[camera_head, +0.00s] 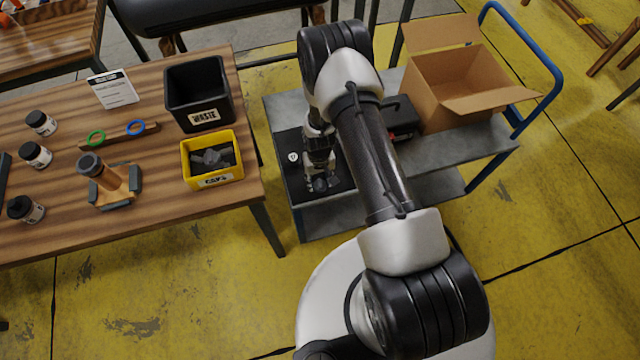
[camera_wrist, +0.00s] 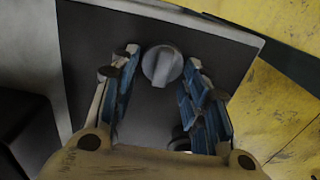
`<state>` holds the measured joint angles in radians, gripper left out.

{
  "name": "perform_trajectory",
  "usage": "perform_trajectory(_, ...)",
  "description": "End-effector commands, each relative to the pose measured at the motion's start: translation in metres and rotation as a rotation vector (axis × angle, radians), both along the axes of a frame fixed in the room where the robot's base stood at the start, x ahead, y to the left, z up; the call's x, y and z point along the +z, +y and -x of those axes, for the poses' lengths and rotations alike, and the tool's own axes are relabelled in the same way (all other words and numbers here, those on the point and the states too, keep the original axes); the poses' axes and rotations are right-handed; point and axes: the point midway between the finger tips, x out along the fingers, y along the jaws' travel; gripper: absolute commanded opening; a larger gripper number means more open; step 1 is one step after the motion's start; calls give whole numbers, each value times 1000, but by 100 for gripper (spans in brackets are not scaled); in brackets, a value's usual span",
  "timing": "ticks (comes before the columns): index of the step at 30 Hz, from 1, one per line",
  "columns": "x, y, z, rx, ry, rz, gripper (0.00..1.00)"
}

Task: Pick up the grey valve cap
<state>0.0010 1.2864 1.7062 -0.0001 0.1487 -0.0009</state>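The grey valve cap (camera_wrist: 162,65) is round with a raised bar across its top. In the wrist view it lies on a dark mat (camera_wrist: 215,45), between the tips of my gripper's fingers. My gripper (camera_wrist: 160,70) is open, with one blue-padded finger on either side of the cap. I cannot tell whether either finger touches it. In the head view my gripper (camera_head: 320,184) points down over the dark mat (camera_head: 342,190) on the grey cart (camera_head: 283,112). I cannot make out the cap there.
A small white round item (camera_head: 293,157) lies on the mat. An open cardboard box (camera_head: 455,85) and a black case (camera_head: 400,118) stand on the cart. The wooden table (camera_head: 130,225) holds a yellow caps bin (camera_head: 213,181) and a black waste bin (camera_head: 197,92).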

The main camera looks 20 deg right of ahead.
Motion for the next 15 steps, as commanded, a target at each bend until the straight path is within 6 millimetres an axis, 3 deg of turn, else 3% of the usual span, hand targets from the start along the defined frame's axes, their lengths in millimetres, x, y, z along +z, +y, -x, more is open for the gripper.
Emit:
perform_trajectory(5,0,0,0,0,0,0,28)
perform_trajectory(15,3,0,0,0,0,0,27)
